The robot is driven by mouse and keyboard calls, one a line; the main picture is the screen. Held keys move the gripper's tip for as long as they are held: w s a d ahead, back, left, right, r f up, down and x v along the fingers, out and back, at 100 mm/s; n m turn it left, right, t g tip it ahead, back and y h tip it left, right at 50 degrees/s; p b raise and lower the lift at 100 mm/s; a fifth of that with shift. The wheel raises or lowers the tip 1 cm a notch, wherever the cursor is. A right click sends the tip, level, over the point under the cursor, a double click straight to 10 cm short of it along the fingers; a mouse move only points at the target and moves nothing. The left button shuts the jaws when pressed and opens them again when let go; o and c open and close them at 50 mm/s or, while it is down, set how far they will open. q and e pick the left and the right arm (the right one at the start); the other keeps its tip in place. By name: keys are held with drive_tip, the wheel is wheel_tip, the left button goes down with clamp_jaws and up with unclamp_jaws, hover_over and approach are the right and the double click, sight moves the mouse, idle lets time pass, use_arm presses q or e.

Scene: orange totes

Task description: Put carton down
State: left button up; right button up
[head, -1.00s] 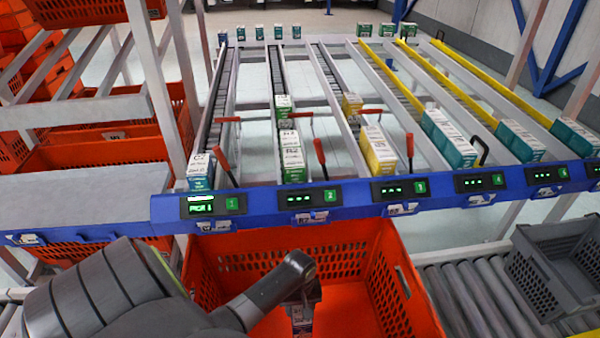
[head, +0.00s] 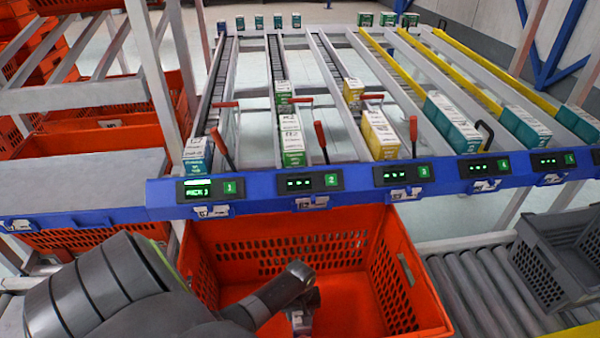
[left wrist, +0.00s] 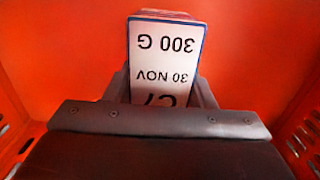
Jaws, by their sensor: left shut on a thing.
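My left gripper (head: 304,318) reaches down inside the orange tote (head: 408,262) in the head view. It is shut on a carton (left wrist: 165,62), which shows in the left wrist view as a white face with blue edges and the print "300 G" and "30 NOV". The carton is between the two fingers, with orange tote wall and floor around it. In the head view only a small part of the carton shows below the gripper. Whether it touches the tote floor I cannot tell. My right gripper is not in view.
A flow rack with a blue front rail (head: 350,181) stands behind the tote, with several cartons in its lanes. The first display (head: 209,189) is lit. A grey crate (head: 545,262) sits right on the roller conveyor (head: 470,285). Other orange totes stand at the left.

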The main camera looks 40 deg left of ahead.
use_arm(q)
drive_tip(key=shift+f, duration=0.3)
drive_tip(key=o, duration=1.2)
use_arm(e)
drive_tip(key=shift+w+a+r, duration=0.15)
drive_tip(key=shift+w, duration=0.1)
use_arm(q)
drive_tip(key=shift+r, duration=0.4)
drive_tip(key=r+p, duration=0.2)
drive_tip(key=r, duration=0.4)
drive_tip(key=r+p, duration=0.2)
drive_tip(key=r, duration=0.3)
drive_tip(key=shift+w+a+r, duration=0.2)
drive_tip(key=shift+r, duration=0.2)
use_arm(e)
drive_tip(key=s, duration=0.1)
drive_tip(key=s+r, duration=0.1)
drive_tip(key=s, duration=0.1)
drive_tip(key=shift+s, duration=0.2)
